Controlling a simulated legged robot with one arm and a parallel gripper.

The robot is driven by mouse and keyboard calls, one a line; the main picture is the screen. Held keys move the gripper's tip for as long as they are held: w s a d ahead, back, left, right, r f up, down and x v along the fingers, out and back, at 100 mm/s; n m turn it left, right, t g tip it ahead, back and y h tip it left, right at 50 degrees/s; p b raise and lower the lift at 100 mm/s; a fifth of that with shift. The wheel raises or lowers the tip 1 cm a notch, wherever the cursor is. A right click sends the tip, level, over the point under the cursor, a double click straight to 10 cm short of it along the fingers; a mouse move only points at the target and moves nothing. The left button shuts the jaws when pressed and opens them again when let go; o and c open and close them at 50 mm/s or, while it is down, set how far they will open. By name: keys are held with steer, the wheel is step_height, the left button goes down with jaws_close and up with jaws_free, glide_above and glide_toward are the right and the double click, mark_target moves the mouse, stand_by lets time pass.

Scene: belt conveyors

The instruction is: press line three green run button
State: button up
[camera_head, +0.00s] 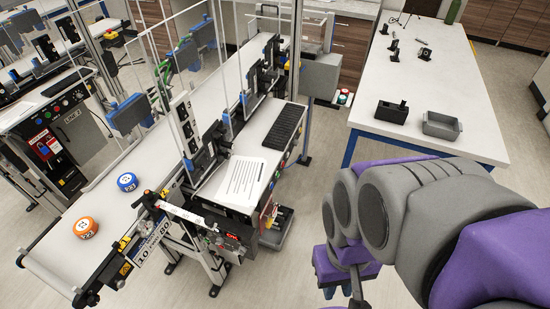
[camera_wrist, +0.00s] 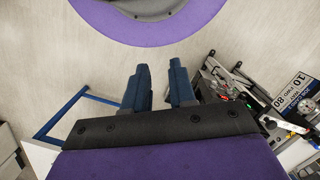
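A row of small coloured buttons (camera_head: 281,166) runs along the right side of the near conveyor's control desk (camera_head: 247,135). They are too small for me to tell which one is the line three green run button. Another small button cluster (camera_head: 345,97) with red and green shows below a grey box farther back. My gripper (camera_wrist: 160,85) shows in the wrist view as two dark blue fingers with a gap between them, open and empty above the floor.
A second line's panel (camera_head: 52,140) stands left. Floor is free between conveyor and table.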

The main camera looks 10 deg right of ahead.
jaws_close()
stand_by(0.8)
